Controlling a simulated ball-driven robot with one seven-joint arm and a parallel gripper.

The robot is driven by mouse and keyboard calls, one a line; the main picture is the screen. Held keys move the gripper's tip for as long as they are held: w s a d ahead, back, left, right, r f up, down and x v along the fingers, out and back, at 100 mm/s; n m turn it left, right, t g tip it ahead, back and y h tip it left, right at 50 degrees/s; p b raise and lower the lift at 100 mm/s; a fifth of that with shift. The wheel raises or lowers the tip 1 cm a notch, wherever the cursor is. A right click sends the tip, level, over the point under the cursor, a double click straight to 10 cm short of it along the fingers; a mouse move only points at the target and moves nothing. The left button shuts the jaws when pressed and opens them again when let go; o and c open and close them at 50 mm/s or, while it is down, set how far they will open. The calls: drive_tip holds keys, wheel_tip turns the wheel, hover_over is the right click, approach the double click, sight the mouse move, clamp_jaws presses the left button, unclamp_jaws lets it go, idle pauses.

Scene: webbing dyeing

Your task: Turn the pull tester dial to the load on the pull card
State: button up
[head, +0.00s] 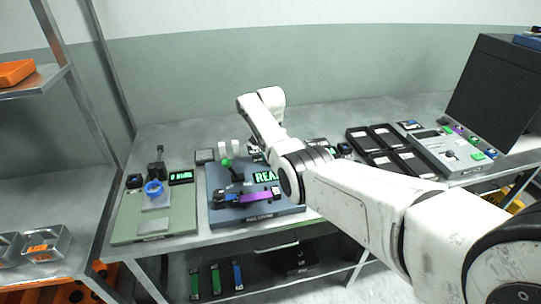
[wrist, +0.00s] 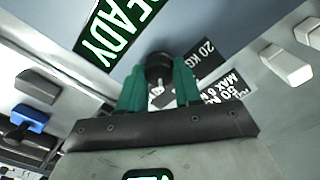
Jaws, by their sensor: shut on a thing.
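The pull tester is the blue-grey unit (head: 285,218) at the table's middle, with a green-lit display (head: 264,177). In the wrist view the display (wrist: 112,30) reads READY. My gripper (wrist: 158,82) has teal fingers closed around a black round dial (wrist: 159,66), with a white mark at its lower part. Beside the dial is a dark label (wrist: 206,57) reading 20 KG. In the head view my arm hides the gripper and the dial.
A purple strap (head: 257,195) lies across the tester's front. A green station (head: 130,217) with a blue ring (head: 153,188) stands to its left. Black trays (head: 367,141) and a grey panel (head: 450,150) are at the right. A shelf (head: 35,80) borders the left.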

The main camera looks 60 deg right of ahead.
drive_tip(key=o, duration=1)
drive_tip(key=shift+o, duration=0.2)
drive_tip(key=shift+r, duration=0.15)
wheel_tip(320, 180, up, 11)
drive_tip(key=shift+b, duration=0.4)
drive_tip(key=shift+f, duration=0.25)
